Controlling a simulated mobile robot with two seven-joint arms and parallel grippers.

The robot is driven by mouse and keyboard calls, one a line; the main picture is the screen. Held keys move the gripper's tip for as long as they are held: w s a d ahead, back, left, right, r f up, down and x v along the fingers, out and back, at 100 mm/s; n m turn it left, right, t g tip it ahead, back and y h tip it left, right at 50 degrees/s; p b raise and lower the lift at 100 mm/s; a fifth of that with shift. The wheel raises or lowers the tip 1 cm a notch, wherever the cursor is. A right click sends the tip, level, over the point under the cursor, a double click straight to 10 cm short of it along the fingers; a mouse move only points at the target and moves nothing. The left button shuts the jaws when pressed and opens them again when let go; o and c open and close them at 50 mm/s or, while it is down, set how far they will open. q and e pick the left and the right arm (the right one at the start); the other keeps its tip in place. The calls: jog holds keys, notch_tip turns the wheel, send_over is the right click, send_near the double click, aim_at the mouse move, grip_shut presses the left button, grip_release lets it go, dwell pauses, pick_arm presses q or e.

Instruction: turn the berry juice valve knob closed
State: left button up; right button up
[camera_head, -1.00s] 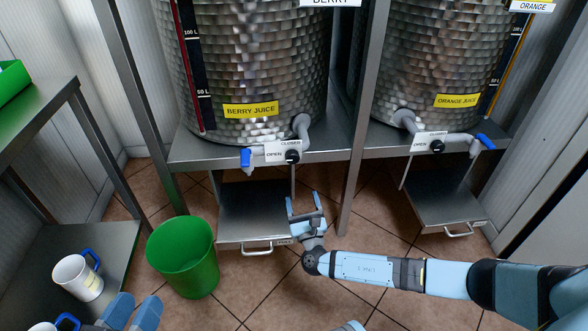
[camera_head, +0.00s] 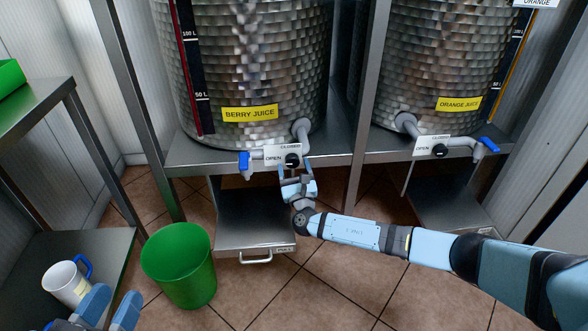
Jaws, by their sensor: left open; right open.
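The black berry juice valve knob (camera_head: 292,160) sits on a white plate marked OPEN and CLOSED (camera_head: 272,156), below the steel tank with the yellow BERRY JUICE label (camera_head: 250,113). A blue-handled tap (camera_head: 244,160) is left of it. My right gripper (camera_head: 296,168) is open and empty, pointing up, with its fingertips just below the knob, one toward each side. I cannot tell whether they touch it. The knob's exact angle is too small to read. My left gripper (camera_head: 110,305) is open at the bottom left, far from the knob.
A green bin (camera_head: 180,265) stands on the tiled floor. A steel tray (camera_head: 255,218) hangs below the berry tank. A white mug (camera_head: 68,283) is on the left shelf. The orange juice tank and its valve (camera_head: 440,150) are to the right, beside a rack post (camera_head: 364,130).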

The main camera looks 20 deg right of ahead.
jog(key=c, duration=0.9)
pick_arm(q)
jog(key=shift+f, duration=0.15)
pick_arm(e)
jog(key=shift+c, duration=0.2)
